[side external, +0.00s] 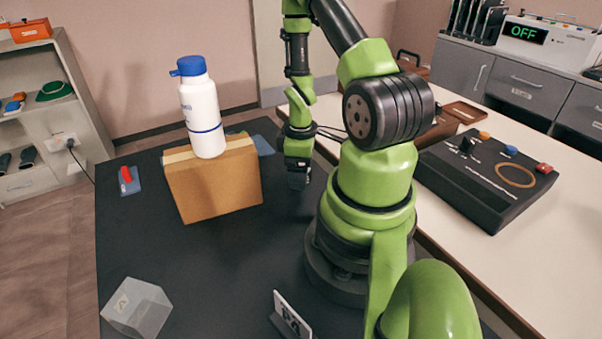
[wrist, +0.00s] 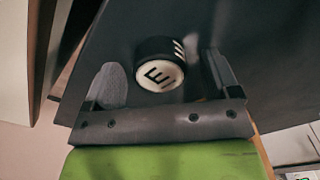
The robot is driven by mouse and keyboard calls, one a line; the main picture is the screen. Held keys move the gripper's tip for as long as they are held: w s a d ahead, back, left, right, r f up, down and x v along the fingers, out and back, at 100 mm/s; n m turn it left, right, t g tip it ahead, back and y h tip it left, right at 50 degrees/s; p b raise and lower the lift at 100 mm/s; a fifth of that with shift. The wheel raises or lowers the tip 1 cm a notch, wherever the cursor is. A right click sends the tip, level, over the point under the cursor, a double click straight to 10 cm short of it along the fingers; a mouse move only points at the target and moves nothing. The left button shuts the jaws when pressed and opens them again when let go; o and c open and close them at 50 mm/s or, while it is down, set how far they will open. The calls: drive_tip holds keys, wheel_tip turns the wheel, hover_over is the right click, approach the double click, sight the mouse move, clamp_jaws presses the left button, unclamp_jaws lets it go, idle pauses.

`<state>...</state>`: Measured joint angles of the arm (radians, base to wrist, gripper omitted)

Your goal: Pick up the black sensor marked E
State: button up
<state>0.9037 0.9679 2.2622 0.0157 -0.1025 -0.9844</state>
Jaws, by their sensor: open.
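The black sensor marked E (wrist: 158,66) shows in the wrist view as a short dark cylinder. My gripper (wrist: 164,80) is open, with one finger to the left and one to the right of the sensor. I see gaps on both sides, so neither finger looks to be touching it. In the side external view my gripper (side external: 298,178) points down low over the dark table, behind my arm's base and right of the cardboard box. I cannot make out the sensor there.
A cardboard box (side external: 215,185) with a white bottle (side external: 202,110) on top stands close left of my gripper. A grey cube (side external: 137,308) and a small sign (side external: 291,314) are at the front. A control panel (side external: 488,175) lies right. The dark table (side external: 235,255) is clear mid-front.

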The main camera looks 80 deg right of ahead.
drive_tip(key=shift+f, duration=0.3)
drive_tip(key=shift+c, duration=0.5)
drive_tip(key=c, duration=1)
drive_tip(key=shift+o, duration=0.2)
